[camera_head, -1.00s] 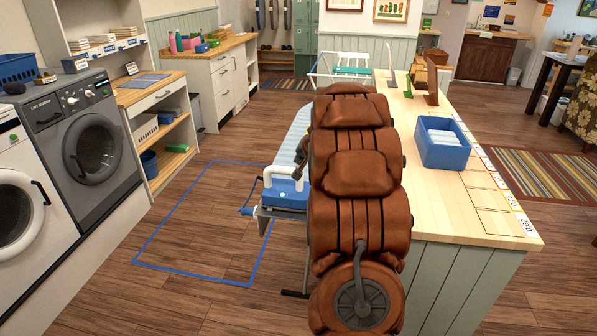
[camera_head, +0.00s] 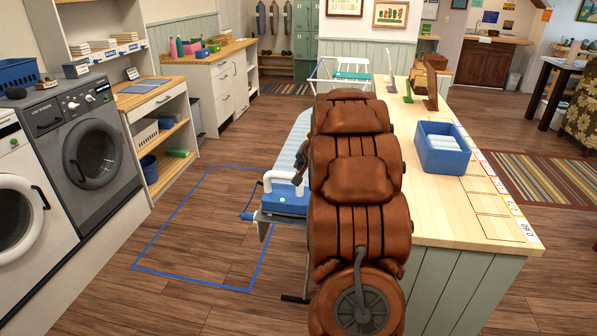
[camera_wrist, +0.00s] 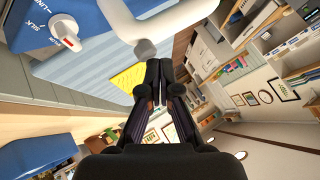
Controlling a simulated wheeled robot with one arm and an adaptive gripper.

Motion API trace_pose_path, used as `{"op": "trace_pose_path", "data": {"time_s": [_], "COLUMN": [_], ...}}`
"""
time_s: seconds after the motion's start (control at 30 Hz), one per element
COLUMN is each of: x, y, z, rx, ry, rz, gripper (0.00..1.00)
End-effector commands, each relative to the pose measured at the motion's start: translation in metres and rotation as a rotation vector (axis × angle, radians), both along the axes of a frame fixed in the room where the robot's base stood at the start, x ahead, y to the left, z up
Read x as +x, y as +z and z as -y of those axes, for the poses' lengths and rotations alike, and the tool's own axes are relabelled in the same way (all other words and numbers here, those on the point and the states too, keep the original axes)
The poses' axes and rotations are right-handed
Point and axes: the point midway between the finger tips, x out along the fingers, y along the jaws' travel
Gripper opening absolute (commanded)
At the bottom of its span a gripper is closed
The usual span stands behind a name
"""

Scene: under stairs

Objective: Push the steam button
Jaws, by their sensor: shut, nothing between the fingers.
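The blue iron (camera_head: 285,203) with a white handle (camera_head: 268,181) stands at the near end of the light blue ironing board (camera_head: 291,142), left of the counter. In the wrist view, its blue body with a dial (camera_wrist: 66,25) is at top left, and the white handle (camera_wrist: 180,22) arches across the top. My brown arm mostly hides the gripper in the head view.
A wooden counter (camera_head: 480,215) stands right of the board, with a blue bin (camera_head: 443,155) on it. Washing machines (camera_head: 85,140) line the left. The floor inside the blue outline (camera_head: 190,235) is clear. A yellow note (camera_wrist: 128,78) lies on the board.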

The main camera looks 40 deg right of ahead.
Motion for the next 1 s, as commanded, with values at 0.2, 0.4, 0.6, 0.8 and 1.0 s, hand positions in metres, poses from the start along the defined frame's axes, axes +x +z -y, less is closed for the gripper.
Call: {"op": "trace_pose_path", "data": {"time_s": [0.2,0.4,0.6,0.8,1.0], "x": [0.0,0.0002,0.0011,0.0009,0.0009], "y": [0.0,-0.0018,-0.0087,-0.0094,-0.0095], "z": [0.0,-0.0002,-0.0005,-0.0003,-0.0005], "rx": [0.0,0.0,-0.001,0.0,0.0], "ry": [0.0,0.0,0.001,0.001,0.001], "rz": [0.0,0.0,0.0,-0.002,-0.001], "gripper": [0.0,0.0,0.0,0.0,0.0]}}
